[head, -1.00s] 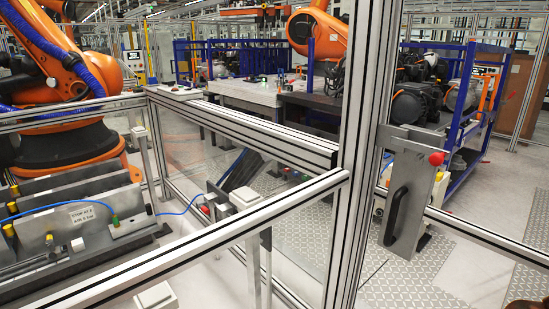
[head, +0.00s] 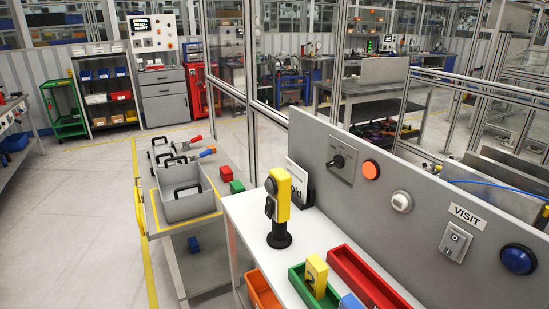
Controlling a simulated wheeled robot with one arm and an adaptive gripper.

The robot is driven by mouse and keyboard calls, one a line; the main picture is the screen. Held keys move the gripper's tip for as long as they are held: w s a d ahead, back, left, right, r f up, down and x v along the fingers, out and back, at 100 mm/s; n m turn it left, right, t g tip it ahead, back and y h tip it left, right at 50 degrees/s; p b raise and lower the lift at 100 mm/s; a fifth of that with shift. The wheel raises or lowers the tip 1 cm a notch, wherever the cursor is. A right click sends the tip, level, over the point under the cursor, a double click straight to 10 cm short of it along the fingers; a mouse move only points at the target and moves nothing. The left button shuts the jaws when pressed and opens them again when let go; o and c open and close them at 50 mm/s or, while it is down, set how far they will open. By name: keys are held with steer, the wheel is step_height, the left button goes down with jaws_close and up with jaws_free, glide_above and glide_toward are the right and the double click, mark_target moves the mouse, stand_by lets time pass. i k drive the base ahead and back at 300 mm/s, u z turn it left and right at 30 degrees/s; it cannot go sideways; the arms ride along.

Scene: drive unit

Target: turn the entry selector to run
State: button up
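A black rotary selector knob (head: 337,161) sits on a square plate on the upright grey panel (head: 300,130), right of the picture's middle. Small marks stand around the knob, too small to read, so I cannot tell its position or whether it is the entry selector. Beside it are a round orange lamp (head: 371,169) and a white round button (head: 402,201). Further right are a plate lettered VISIT (head: 467,216), a small grey switch box (head: 454,242) below it and a blue round button (head: 518,258). My gripper is not in view.
A white table (head: 262,258) in front of the panel holds a yellow and black device (head: 280,199) on a stand, a green bin (head: 312,287) and a red bin (head: 362,279). A cart (head: 180,239) with grey crates stands left. The left floor is mostly clear.

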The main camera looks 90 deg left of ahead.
mark_target(338, 161)
steer(key=u, duration=2.8)
steer(key=k, duration=0.55)
steer(key=u, duration=0.95)
steer(key=i, duration=1)
steer(key=u, duration=0.25)
steer(key=i, duration=1.45)
steer(key=z, duration=0.65)
